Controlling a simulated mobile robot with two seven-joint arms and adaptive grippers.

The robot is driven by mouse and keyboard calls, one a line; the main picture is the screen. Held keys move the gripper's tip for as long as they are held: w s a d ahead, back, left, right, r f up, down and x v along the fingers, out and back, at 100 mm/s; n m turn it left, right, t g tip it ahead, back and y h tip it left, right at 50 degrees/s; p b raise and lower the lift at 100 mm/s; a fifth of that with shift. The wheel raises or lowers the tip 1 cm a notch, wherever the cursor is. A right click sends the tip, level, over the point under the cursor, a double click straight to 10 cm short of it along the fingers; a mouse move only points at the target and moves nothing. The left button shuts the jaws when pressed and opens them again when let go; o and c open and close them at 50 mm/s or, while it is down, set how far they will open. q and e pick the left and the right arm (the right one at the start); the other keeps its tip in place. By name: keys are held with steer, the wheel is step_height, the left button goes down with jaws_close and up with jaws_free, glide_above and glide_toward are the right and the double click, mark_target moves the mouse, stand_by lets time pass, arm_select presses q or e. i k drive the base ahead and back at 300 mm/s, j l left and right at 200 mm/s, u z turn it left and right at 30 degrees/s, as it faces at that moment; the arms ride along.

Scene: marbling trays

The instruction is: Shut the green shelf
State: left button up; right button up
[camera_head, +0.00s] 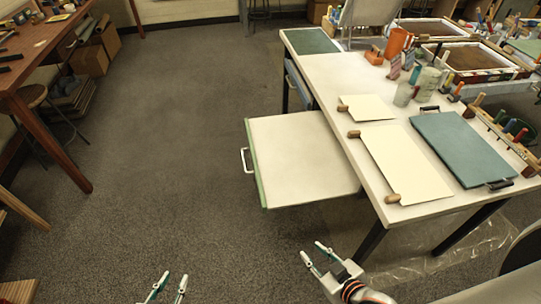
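The green shelf (300,160) is a pale, flat panel with a green front edge, pulled out to the left from under the white table. Its white bar handle (245,160) is on the left-facing front edge. My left gripper (174,278) is low in the view, left of and below the shelf, open and empty above the floor. My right gripper (311,249) is below the shelf's near edge in the picture, apart from it, open and empty. Neither gripper touches the handle. The shelf's right end is hidden under the tabletop.
The white table (340,80) holds cream sheets (405,160), a blue-green board (460,148) and several jars. A blue shelf edge (298,85) shows behind the green shelf. A wooden bench (45,140) stands at left. The grey floor (150,180) between is clear.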

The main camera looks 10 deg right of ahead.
mark_target(298, 158)
steer(key=i+j+z, duration=0.25)
steer(key=j+z, duration=0.3)
steer(key=i+j+z, duration=0.15)
steer(key=z, duration=0.15)
steer(key=i+j+z, duration=0.1)
steer(key=j+z, duration=0.2)
